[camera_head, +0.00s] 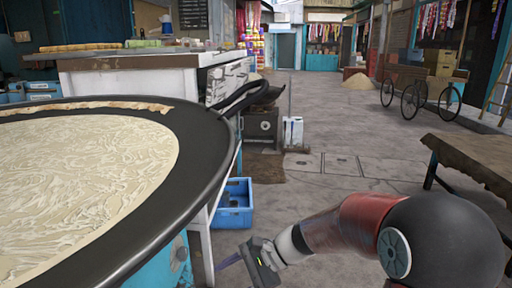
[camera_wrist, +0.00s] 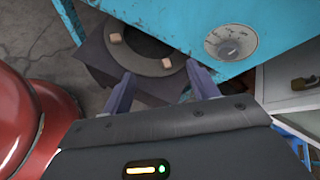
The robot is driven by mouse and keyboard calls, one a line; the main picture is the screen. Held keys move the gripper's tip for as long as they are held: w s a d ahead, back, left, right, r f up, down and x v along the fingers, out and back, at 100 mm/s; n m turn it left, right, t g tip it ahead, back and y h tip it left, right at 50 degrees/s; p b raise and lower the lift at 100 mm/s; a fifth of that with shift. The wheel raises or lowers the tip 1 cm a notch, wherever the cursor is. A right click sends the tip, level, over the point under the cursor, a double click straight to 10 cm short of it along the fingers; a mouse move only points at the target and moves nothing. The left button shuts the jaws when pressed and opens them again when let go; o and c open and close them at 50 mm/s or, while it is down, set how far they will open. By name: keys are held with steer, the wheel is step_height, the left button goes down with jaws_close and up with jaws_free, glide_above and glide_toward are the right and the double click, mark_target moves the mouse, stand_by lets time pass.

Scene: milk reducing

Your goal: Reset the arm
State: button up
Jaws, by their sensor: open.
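My gripper (camera_wrist: 160,88) is open and empty in the wrist view, with its two purple-grey fingers spread apart. Behind the fingers is a dark burner-like plate with a round opening (camera_wrist: 150,50), beside a turquoise panel with a round knob (camera_wrist: 230,41). In the head view my gripper (camera_head: 232,262) is low at the bottom centre, right of the turquoise stand and below the pan's height. The wide black pan (camera_head: 195,150) fills the left side and holds a pale creamy layer of milk (camera_head: 80,180).
A blue crate (camera_head: 236,205) stands on the floor behind my gripper. A wooden table (camera_head: 480,155) is at the right. A white counter (camera_head: 130,85) stands behind the pan. The paved lane (camera_head: 340,125) in the middle is mostly clear, with a cart (camera_head: 420,95) farther back.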

steer(key=s+d+r+n+t+h, duration=0.2)
steer(key=s+d+n+h, duration=0.3)
steer(key=s+d, duration=0.4)
steer(key=shift+s+d+r+n+t+h, duration=0.15)
steer(key=shift+d+r+n+t+h, duration=0.25)
steer(key=shift+d+r+h, duration=0.4)
steer(key=s+d+r+n+t+h, duration=0.1)
steer(key=s+d, duration=0.1)
steer(key=d, duration=0.1)
steer(key=s+d+r+n+t+h, duration=0.1)
steer(key=s+d+n+t+h, duration=0.1)
steer(key=d, duration=0.2)
steer(key=s+d+r+n+t+h, duration=0.1)
steer(key=s+d, duration=0.2)
steer(key=shift+d+r+h, duration=0.25)
steer(key=shift+d+h, duration=0.15)
steer(key=shift+c, duration=0.3)
